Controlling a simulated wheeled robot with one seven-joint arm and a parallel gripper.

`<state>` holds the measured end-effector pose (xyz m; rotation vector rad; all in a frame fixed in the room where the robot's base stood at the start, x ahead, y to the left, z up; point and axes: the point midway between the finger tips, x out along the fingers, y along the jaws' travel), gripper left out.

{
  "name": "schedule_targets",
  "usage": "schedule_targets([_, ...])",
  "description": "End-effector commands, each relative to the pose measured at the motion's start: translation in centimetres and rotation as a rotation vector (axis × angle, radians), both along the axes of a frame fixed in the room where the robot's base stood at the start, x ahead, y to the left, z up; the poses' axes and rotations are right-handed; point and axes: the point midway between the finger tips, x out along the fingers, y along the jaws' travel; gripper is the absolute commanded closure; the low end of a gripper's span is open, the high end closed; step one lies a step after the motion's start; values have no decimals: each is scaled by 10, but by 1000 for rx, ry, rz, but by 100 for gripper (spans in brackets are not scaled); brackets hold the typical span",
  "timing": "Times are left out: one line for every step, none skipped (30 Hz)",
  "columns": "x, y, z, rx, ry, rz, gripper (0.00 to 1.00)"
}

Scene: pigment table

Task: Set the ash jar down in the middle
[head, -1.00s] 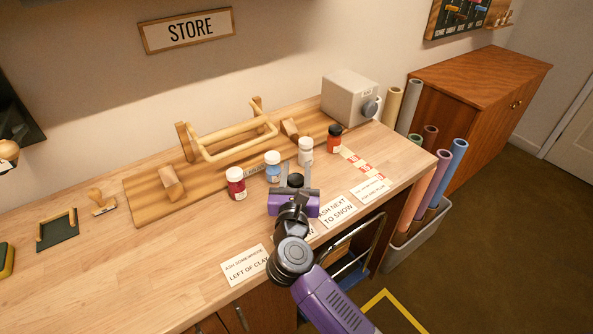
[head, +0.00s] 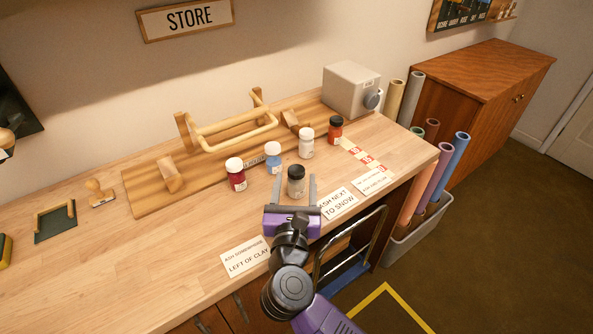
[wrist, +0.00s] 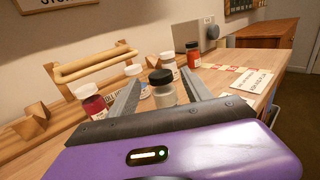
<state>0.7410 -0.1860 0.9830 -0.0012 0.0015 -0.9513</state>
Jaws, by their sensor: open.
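The ash jar (head: 296,187), grey with a black lid, stands upright on the wooden table, in front of the row of other jars. It also shows in the wrist view (wrist: 164,98). My gripper (head: 295,178) is open, with one finger on each side of the jar and visible gaps between. The palm is on the near side, apart from the jar. The row behind holds a crimson jar (head: 237,181), a blue jar (head: 273,163), a white jar (head: 306,149) and an orange-red jar with a black lid (head: 335,134).
Label cards lie along the front edge: a "left of clay" card (head: 246,261), a "next to snow" card (head: 338,203) and another card (head: 373,182). Red-and-white tape (head: 366,157) lies right of the row. A wooden rack (head: 150,200) and a grey box (head: 350,90) stand behind.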

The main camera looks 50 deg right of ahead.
Motion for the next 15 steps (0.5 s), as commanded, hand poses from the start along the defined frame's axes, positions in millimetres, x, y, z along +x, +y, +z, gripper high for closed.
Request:
schedule_targets([-6,9,-2,1,-1,3,42])
schedule_targets([-9,13,-2,1,1,2,42])
schedule_targets([-13,17,-2,0,0,2,42])
schedule_targets([-15,21,-1,1,-1,1,42])
schedule_targets([-17,24,-1,1,-1,1,42])
schedule_targets([-19,28,-1,0,0,2,42])
schedule_targets([-21,30,-1,0,0,1,42])
schedule_targets([-23,32,-1,0,0,1,42])
schedule_targets([-24,34,-1,0,0,0,42])
schedule_targets([-25,35,0,0,0,0,42])
schedule_targets([-26,36,0,0,-1,0,42])
schedule_targets([-26,36,0,0,-1,0,42])
schedule_targets([-26,37,0,0,-1,0,42])
schedule_targets([-26,37,0,0,-1,0,42])
schedule_targets([-27,37,1,-3,0,0,42])
